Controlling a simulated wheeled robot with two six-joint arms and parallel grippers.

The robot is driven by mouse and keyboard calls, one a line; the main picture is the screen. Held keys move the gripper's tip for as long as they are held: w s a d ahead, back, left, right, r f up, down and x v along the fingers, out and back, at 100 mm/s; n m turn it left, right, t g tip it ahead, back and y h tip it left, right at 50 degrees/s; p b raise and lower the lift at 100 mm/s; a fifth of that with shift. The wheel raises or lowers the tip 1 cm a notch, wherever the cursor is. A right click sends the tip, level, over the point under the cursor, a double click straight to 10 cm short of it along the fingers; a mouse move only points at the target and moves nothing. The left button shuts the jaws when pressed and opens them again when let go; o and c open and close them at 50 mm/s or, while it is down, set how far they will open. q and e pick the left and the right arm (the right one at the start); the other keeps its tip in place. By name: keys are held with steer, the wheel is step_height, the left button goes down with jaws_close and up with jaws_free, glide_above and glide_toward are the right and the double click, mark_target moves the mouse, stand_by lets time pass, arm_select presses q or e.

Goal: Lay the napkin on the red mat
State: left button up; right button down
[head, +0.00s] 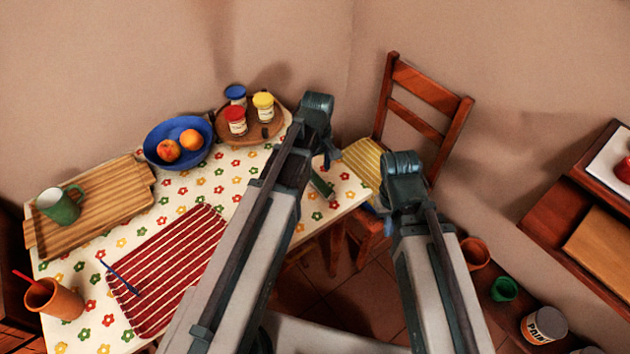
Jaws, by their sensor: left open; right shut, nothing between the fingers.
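The red mat (182,255) with white stripes lies flat on the flowered tablecloth, at the table's front. A thin dark blue stick-like thing (121,278) lies across its left part. I cannot make out a napkin for sure; my arms hide part of the table. My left gripper (325,168) is open by the table's right end, mostly hidden behind its arm, well to the right of the mat. My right gripper (379,205) is shut and empty, beyond the table's right edge near the chair, largely hidden by its wrist.
A wooden board (105,205) bears a green mug (60,205). A blue bowl (178,133) of fruit and a round tray (247,138) with jars stand at the back. An orange cup (54,299) stands front left. A chair (425,90) stands right of the table.

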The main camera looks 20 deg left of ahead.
mark_target(318, 178)
arm_select(q)
step_height(318, 178, down, 4)
steer(key=b, duration=0.3)
steer(key=shift+w+d+f+b, duration=0.1)
steer(key=shift+w+f+b, duration=0.1)
steer(key=shift+b, duration=0.1)
steer(key=shift+s+r, duration=0.1)
jaws_close()
